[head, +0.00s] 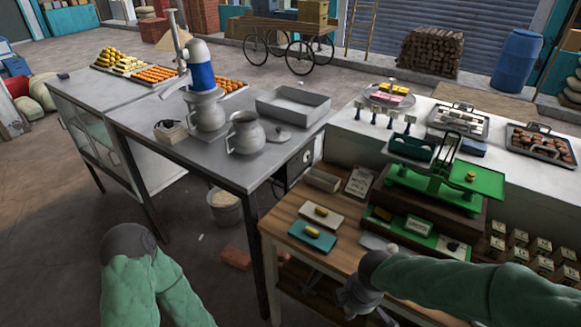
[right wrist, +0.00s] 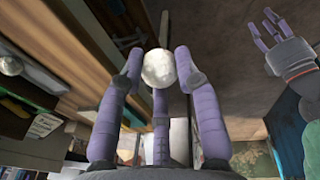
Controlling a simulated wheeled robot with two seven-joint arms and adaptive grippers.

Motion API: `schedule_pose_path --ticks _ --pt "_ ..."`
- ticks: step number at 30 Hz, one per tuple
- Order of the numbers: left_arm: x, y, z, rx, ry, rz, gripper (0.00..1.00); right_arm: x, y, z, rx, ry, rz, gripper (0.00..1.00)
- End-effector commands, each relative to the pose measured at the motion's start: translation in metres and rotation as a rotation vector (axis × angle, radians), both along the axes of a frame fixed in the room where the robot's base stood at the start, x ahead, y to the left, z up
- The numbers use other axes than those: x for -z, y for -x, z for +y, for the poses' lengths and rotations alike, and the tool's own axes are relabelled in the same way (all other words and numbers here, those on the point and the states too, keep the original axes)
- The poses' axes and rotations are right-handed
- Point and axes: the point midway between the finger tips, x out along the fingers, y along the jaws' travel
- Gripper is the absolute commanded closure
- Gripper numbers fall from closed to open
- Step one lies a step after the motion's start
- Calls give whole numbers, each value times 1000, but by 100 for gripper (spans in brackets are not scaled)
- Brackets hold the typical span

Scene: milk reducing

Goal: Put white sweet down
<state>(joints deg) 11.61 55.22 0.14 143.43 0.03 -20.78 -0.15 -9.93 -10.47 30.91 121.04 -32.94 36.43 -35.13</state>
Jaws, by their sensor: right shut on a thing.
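The white sweet (right wrist: 159,68) is a round white ball in the right wrist view. The purple fingers of my right gripper (right wrist: 160,75) are shut around it. In the head view my right gripper (head: 355,298) is low in front of the wooden counter (head: 290,215), partly hidden by my arm, and the sweet cannot be made out there. My left gripper (right wrist: 268,28) shows at the upper right of the right wrist view, fingers spread and empty. In the head view only part of my left arm shows.
A grey metal table (head: 185,150) with jugs stands left.

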Motion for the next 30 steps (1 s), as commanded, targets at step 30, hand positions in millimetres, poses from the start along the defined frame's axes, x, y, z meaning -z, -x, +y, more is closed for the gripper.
schedule_pose_path --ticks 30 --pt "13 0 0 0 0 0 60 89 -81 -25 1197 0 0 90"
